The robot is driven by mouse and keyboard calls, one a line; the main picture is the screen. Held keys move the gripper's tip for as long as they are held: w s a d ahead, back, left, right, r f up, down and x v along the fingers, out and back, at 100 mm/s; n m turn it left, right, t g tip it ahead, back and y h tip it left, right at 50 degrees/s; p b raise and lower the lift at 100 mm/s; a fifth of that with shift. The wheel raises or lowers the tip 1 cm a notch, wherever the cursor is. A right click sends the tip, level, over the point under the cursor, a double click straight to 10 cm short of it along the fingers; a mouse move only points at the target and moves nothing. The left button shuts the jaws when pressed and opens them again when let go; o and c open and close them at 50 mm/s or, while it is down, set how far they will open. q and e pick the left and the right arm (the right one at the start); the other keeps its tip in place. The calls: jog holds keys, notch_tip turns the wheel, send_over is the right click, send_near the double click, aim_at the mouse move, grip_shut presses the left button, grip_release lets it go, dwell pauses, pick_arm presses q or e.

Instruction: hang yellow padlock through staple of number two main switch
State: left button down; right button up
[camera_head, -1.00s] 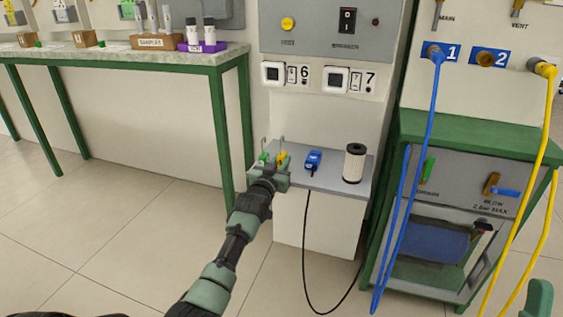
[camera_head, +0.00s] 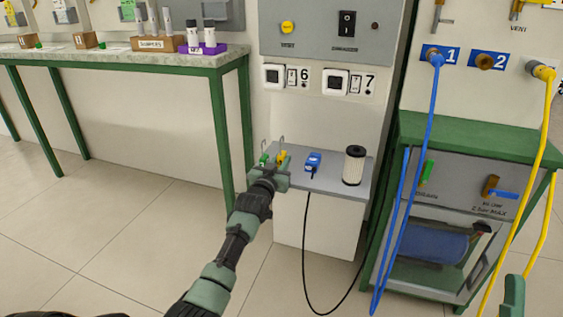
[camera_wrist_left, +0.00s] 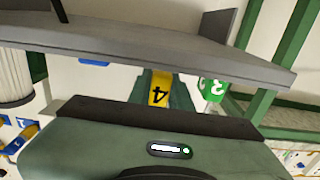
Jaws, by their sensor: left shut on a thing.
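The yellow padlock (camera_head: 283,155) stands at the left end of the small grey shelf, its thin shackle pointing up. In the left wrist view the yellow padlock (camera_wrist_left: 160,88), marked 4, shows between the fingers. My left gripper (camera_head: 276,172) is shut on it from the front, at the shelf. A green padlock (camera_head: 264,159) is just left of it; in the left wrist view the green padlock (camera_wrist_left: 213,88) is marked 3. I cannot make out a number two main switch or its staple.
On the grey shelf (camera_head: 327,180) are a blue object (camera_head: 313,161) with a black cable and a white ribbed cylinder (camera_head: 354,166). A green-framed bench with blue and yellow hoses stands right. A long bench (camera_head: 120,64) with sample racks is left. Open floor lies between.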

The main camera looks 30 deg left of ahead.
pick_arm(q)
jog(key=shift+r+p, duration=0.35)
jog(key=shift+r, duration=0.05)
pick_arm(e)
jog(key=shift+w+a+f+g+h, duration=0.1)
jog(key=shift+w+f+g+h, duration=0.05)
jog(key=shift+w+f+g, duration=0.55)
jog(key=shift+w+f+g+h, duration=0.15)
jog(key=shift+w+f+g, duration=0.35)
jog(key=shift+f, duration=0.4)
jog(key=shift+s, duration=0.1)
